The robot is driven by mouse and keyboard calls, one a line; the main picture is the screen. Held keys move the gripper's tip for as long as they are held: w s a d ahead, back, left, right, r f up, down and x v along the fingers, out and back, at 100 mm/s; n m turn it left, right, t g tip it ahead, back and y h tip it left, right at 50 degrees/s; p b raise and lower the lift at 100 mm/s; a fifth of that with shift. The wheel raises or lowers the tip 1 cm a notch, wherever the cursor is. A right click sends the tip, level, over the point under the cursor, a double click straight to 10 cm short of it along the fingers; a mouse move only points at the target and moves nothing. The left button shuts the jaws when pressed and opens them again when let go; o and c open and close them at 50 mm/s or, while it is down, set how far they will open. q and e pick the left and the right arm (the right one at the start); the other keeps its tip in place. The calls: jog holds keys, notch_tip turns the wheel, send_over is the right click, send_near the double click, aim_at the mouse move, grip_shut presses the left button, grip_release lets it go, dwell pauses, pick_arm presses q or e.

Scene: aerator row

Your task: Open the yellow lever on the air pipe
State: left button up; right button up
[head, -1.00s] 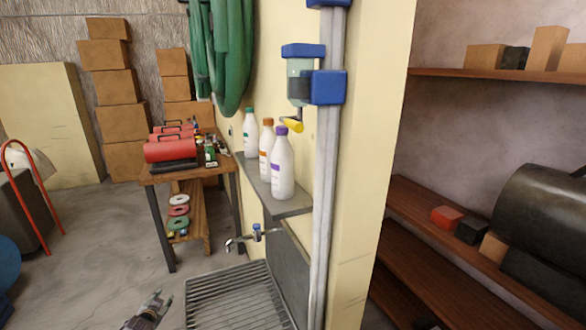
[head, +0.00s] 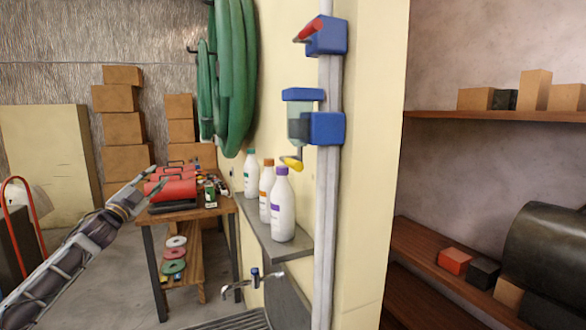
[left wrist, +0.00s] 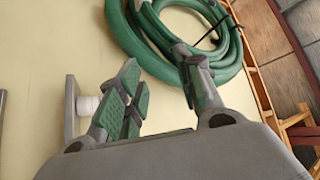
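The yellow lever (head: 291,163) sits below a clear bowl with a blue cap (head: 303,95), beside a blue block (head: 326,128) on the grey vertical air pipe (head: 325,215). A red lever (head: 308,30) is on the upper blue block of the same pipe. My left gripper (head: 153,177) is raised at the left, well apart from the yellow lever. In the left wrist view its fingers (left wrist: 158,80) stand apart with nothing between them. The yellow lever cannot be made out in that view. My right gripper is not in view.
Bottles (head: 282,205) stand on a grey wall shelf (head: 270,238) below the lever, with a tap (head: 253,278) under it. A green hose (head: 235,75) hangs on the wall left of the pipe. A workbench (head: 190,213) with red toolboxes is behind my left gripper.

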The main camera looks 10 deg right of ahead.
pick_arm(q)
jog(key=s+d+r+m+g+h, duration=0.9)
jog(key=s+d+r+m+h, duration=0.4)
jog(key=s+d, duration=0.3)
jog(key=s+d+f+m+g, duration=0.2)
jog(key=s+d+m+g, duration=0.2)
jog(key=s+g, duration=0.3)
jog(key=s+d+f+m+g, duration=0.2)
jog(key=s+d+m+g, duration=0.3)
jog(key=s, duration=0.7)
jog(key=shift+d+g+y+b, duration=0.3)
jog(key=shift+d+g+b, duration=0.1)
jog(key=shift+d+g, duration=0.85)
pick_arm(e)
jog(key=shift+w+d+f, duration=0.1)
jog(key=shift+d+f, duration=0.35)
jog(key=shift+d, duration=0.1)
